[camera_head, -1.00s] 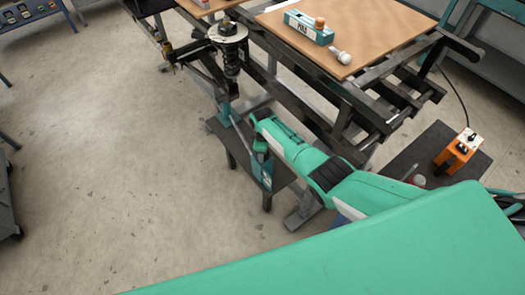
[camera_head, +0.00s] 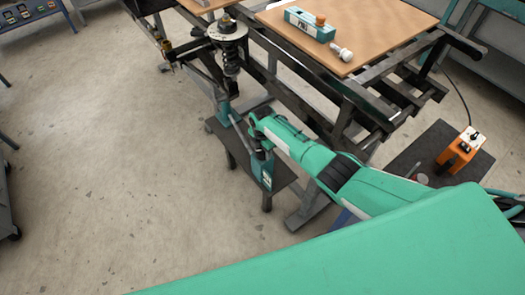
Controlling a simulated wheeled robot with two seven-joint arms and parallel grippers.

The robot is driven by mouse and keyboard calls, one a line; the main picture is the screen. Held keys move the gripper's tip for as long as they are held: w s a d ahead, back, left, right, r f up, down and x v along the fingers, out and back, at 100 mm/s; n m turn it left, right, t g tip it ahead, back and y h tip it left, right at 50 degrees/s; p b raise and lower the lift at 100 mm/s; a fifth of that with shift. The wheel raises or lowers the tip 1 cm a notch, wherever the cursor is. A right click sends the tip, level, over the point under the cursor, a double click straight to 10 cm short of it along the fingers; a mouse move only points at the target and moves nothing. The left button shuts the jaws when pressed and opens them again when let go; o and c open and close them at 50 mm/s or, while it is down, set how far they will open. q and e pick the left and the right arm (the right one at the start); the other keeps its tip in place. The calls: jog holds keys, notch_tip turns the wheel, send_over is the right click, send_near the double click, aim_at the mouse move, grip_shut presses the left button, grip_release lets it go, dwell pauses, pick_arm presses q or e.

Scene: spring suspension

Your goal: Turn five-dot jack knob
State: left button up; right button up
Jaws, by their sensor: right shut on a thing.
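The jack (camera_head: 267,176) is a teal upright post with a pale label on a low dark stand. The label's dots are too small to count. My right arm reaches in from the right, and my right gripper (camera_head: 259,151) is at the top of this jack, pointing down. It is shut on what is most likely the jack's knob, which the gripper hides. A second teal post (camera_head: 224,112) stands further back on the same stand. My left gripper is not in view.
A spring strut (camera_head: 229,50) hangs on the dark frame behind the jacks. A wooden board (camera_head: 360,30) on the frame carries a teal box (camera_head: 309,24) and a pale knobbed part (camera_head: 341,52). An orange device (camera_head: 461,150) stands on a dark plate at right. Floor at left is clear.

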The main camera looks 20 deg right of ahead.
jog(key=n+b, duration=0.1)
jog(key=n, duration=0.5)
jog(key=shift+b, duration=0.35)
jog(key=shift+n, duration=0.3)
jog(key=o, duration=1)
jog(key=shift+r, duration=0.15)
notch_tip(320, 180, up, 14)
jog(key=shift+f, duration=0.2)
